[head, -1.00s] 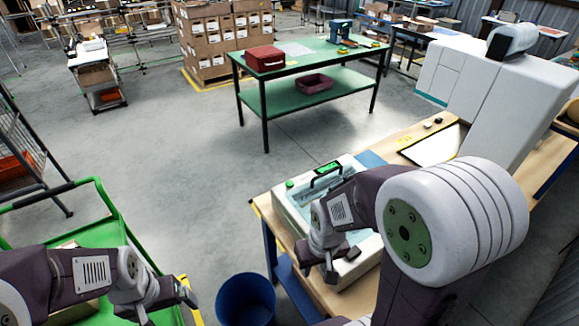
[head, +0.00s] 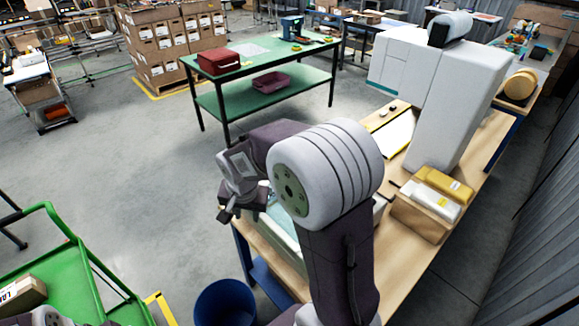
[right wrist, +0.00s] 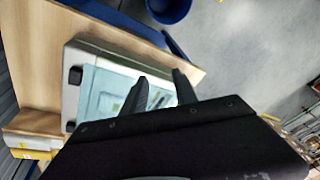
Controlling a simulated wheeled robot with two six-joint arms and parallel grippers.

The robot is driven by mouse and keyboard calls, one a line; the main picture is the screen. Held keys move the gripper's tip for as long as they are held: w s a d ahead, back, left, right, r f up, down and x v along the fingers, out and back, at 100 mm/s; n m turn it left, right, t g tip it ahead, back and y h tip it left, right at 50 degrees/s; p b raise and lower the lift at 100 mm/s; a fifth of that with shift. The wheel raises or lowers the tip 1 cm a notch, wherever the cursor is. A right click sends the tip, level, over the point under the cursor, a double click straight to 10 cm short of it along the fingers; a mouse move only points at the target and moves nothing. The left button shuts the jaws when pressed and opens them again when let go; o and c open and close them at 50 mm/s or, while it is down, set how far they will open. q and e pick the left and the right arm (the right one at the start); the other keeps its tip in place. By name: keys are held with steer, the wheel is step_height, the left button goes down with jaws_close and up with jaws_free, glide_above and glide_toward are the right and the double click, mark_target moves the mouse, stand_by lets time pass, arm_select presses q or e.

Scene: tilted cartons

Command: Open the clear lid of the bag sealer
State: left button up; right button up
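The bag sealer, a pale box, shows in the right wrist view (right wrist: 75,52), left of centre on the table. Its clear, bluish lid (right wrist: 97,82) appears to lie over the top, partly behind my gripper; I cannot tell if it is fully down. In the head view my right arm hides most of the sealer (head: 283,236). My right gripper (head: 230,212) is beside the sealer's far left part. In the right wrist view its two dark fingers (right wrist: 160,82) are apart, over the lid, with nothing seen between them. My left gripper is out of view.
The sealer stands on a wooden table (head: 405,255). A cardboard box with yellow and white packs (head: 425,215) and a large white machine (head: 460,100) are farther right. A blue bin (head: 224,303) stands on the floor. A green cart (head: 55,262) is at left.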

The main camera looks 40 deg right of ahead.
steer(key=w+d+r+m+t+h+p, duration=0.1)
steer(key=w+d+r+m+h+p, duration=0.2)
steer(key=w+d+m, duration=0.85)
steer(key=w+d+f+n+p, duration=0.1)
steer(key=d+f, duration=0.3)
steer(key=d, duration=0.1)
steer(key=w+d+f+n+p, duration=0.1)
steer(key=w+d+f, duration=0.1)
steer(key=d+f, duration=0.2)
steer(key=w+d+f+n+g+p, duration=0.1)
steer(key=d+f, duration=0.3)
steer(key=d, duration=0.2)
steer(key=shift+w+d, duration=0.15)
steer(key=shift+w, duration=0.2)
steer(key=shift+f, duration=0.2)
jaws_close()
